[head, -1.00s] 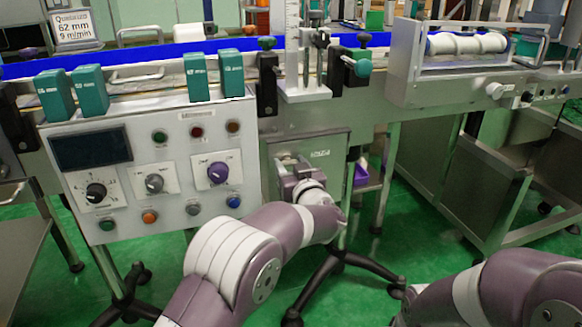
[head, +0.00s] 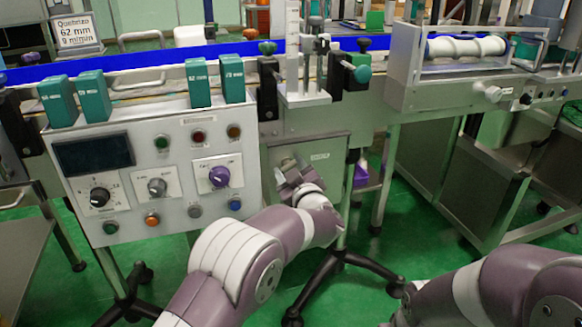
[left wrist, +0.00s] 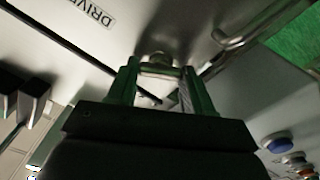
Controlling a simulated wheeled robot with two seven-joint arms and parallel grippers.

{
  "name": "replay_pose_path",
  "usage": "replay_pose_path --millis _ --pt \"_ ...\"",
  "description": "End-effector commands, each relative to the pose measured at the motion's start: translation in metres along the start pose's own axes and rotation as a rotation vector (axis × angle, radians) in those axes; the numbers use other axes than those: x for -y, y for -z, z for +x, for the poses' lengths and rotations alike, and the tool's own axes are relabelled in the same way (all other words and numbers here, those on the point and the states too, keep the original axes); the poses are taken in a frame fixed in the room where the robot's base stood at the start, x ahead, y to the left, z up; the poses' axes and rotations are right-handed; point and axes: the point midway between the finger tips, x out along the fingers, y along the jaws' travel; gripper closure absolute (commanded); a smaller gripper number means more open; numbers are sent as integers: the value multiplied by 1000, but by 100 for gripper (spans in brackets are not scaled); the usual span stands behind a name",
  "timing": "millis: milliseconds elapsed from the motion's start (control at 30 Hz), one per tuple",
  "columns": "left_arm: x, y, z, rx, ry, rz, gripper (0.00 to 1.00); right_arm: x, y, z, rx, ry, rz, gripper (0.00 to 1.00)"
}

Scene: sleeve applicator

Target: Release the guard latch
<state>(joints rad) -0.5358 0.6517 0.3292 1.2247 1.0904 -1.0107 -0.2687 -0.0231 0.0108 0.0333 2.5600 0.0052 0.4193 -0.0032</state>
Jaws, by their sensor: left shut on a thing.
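The guard latch (left wrist: 160,68) is a small metal piece on the grey drive cover (head: 325,150), under the conveyor. In the left wrist view it sits between the two fingertips. My left gripper (head: 287,172) is at the cover's face, rolled to a slant, and is shut on the latch. In the head view the gripper and wrist hide most of the latch. The cover also shows in the left wrist view with a slanted "DRIVE" label (left wrist: 95,12). My right arm comes in at the lower right, but its gripper is out of view.
A control panel (head: 120,185) with knobs and buttons stands just left of my left gripper. The conveyor (head: 180,85) runs above. A black-footed stand (head: 335,262) is below on the green floor.

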Motion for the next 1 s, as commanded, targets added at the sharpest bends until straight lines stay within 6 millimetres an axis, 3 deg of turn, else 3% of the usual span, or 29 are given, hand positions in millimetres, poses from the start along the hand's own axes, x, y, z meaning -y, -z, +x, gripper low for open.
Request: replay_pose_path --millis 367,1000 --pt "2 -2 0 1 0 -353 79 0 -1 4 0 0 0 16" --pt "4 -4 0 1 1 -896 79 0 -4 30 0 0 0 16"
